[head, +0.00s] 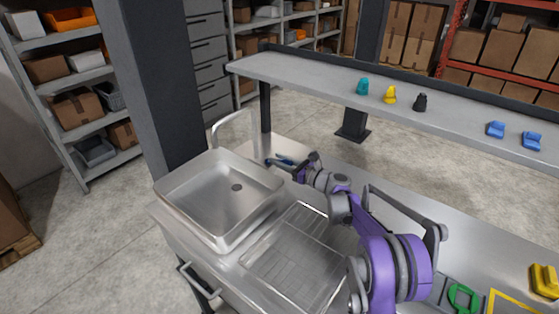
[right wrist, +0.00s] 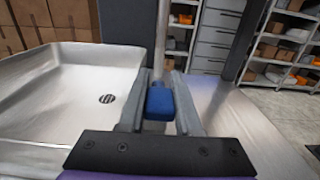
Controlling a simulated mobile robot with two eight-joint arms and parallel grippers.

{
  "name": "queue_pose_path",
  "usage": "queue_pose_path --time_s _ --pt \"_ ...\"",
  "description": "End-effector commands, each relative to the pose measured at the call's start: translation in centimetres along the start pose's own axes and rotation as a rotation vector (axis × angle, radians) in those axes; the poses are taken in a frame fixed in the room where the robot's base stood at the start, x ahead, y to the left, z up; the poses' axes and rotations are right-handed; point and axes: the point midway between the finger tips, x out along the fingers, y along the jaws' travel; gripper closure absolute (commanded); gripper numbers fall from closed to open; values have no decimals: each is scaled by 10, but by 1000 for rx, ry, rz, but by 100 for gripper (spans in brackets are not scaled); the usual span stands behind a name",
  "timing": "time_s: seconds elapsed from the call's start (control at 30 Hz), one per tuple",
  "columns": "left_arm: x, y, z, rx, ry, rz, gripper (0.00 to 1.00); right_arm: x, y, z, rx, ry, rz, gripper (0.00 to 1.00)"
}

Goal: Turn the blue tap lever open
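The blue tap lever (right wrist: 160,102) shows in the right wrist view as a blue block between the two fingers of my right gripper (right wrist: 161,88). Both fingers lie close against its sides, so the gripper looks shut on it. In the head view my right gripper (head: 284,163) reaches the counter right of the sink, and mostly hides the lever. The curved metal tap spout (head: 236,118) rises at the sink's back edge. My left gripper is not in view.
The steel sink (head: 180,201) is left of my right arm, with a wire drying rack (head: 290,262) in front. A raised shelf (head: 310,73) behind carries small teal, yellow, black and blue items. A dark post (head: 160,80) stands behind the sink.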

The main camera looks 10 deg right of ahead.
Motion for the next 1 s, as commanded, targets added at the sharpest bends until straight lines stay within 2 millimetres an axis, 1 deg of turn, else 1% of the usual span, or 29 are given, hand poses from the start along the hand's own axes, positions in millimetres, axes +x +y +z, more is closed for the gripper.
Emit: queue_pose_path --time_s 0.03,0.07,0.1,1.0 --pt "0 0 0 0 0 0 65 0 0 0 0 0 0 92" --pt "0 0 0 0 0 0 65 0 0 0 0 0 0 97" --pt "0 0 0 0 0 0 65 0 0 0 0 0 0 100" --pt "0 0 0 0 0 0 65 0 0 0 0 0 0 100"
